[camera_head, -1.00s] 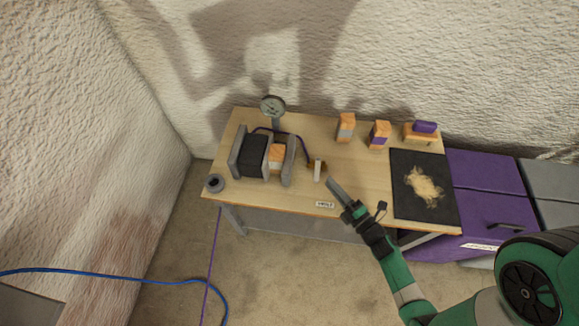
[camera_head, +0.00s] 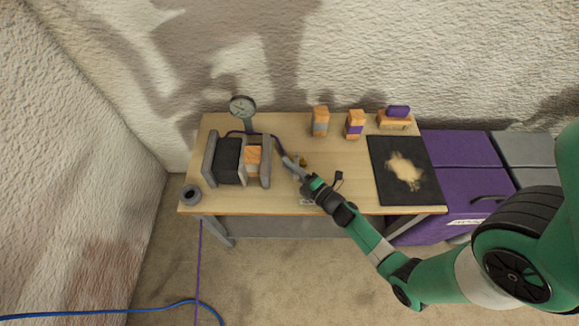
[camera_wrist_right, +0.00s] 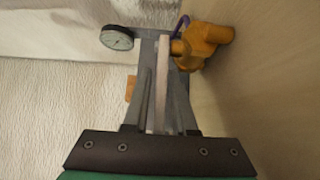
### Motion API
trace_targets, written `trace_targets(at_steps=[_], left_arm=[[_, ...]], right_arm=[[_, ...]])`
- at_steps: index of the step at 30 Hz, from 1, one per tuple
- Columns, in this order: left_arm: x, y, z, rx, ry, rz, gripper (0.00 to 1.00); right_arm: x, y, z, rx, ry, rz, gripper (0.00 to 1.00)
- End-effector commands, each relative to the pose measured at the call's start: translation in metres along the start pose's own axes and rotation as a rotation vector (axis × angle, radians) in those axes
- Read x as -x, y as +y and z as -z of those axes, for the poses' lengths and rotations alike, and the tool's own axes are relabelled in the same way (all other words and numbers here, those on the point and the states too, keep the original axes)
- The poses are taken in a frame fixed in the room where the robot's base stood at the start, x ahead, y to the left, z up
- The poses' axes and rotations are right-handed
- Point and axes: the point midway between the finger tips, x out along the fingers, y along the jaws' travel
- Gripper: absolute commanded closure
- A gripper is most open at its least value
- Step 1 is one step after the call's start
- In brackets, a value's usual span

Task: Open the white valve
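The valve's brass body (camera_head: 301,160) stands on the wooden bench beside the clamp-like fixture. It shows large at the upper right of the right wrist view (camera_wrist_right: 203,42). Its white lever (camera_wrist_right: 162,85) lies lengthwise between the two grey fingers of my right gripper (camera_wrist_right: 163,88). The fingers are close to the lever on both sides; I cannot tell whether they press on it. In the head view my right gripper (camera_head: 291,164) is at the valve and hides most of the lever. My left gripper is out of view.
The fixture (camera_head: 239,160) with a black and an orange block stands left of the valve, with a round gauge (camera_head: 243,107) behind. Several orange-wrapped blocks (camera_head: 320,121) line the back.

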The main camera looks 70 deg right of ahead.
Motion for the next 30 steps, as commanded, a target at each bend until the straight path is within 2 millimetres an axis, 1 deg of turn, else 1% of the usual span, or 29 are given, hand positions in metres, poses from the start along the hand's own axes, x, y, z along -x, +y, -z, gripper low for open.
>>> trace_targets(at_steps=[6, 7, 9, 11, 30], left_arm=[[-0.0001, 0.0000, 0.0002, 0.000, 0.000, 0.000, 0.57], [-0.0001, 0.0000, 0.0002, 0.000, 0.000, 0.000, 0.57], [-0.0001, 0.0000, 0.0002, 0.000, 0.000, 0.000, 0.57], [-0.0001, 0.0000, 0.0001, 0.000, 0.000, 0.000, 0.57], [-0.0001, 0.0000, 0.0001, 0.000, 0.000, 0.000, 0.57]], right_arm=[[-0.0011, 0.0002, 0.0001, 0.000, 0.000, 0.000, 0.75], [-0.0010, 0.0002, 0.0001, -0.001, 0.000, 0.000, 0.77], [-0.0009, 0.0002, 0.0000, 0.000, 0.000, 0.000, 0.89], [-0.0009, 0.0002, 0.0000, -0.001, 0.000, 0.000, 1.00], [-0.0007, 0.0002, -0.0001, -0.001, 0.000, 0.000, 1.00]])
